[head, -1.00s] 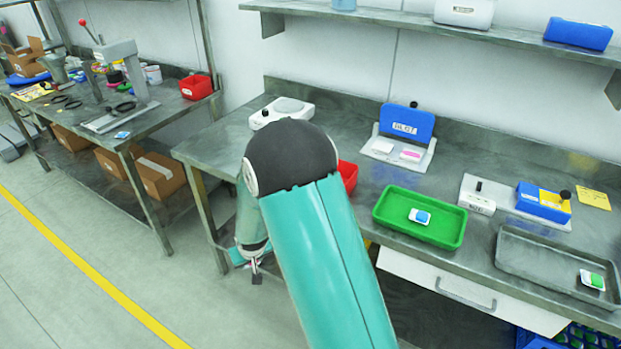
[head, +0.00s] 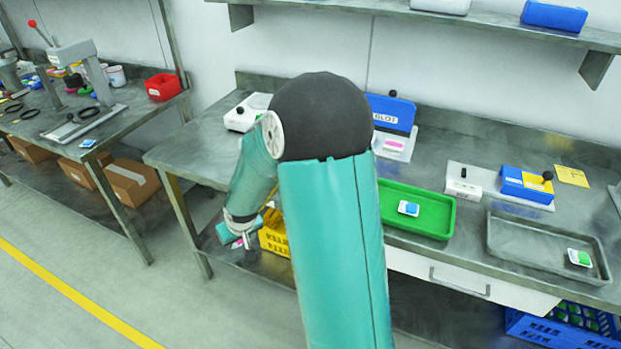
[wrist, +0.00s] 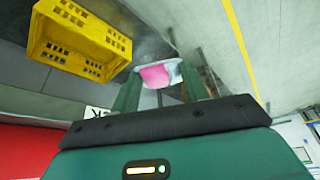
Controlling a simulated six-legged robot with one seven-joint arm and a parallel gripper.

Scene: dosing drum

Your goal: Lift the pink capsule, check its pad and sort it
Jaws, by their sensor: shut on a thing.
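The pink capsule (wrist: 155,75), pink and white, sits between my gripper's two fingers in the wrist view. My gripper (wrist: 160,82) is shut on it. In the head view my gripper (head: 243,240) hangs left of the bench, below its top, with a small bit of pink beside it. The capsule's pad cannot be made out. A blue station marked BLOT (head: 391,112) stands at the back of the bench, with a pink-and-white piece (head: 393,145) on its base. A green tray (head: 447,217) holds a blue-and-white capsule (head: 409,208). A grey tray (head: 530,257) holds a green-and-white capsule (head: 579,257).
A yellow crate (wrist: 80,40) is close to my gripper, low beside the bench. A white device (head: 238,117) stands at the bench's back left. A blue box unit (head: 527,186) is right of the green tray. A blue crate (head: 560,330) sits under the bench.

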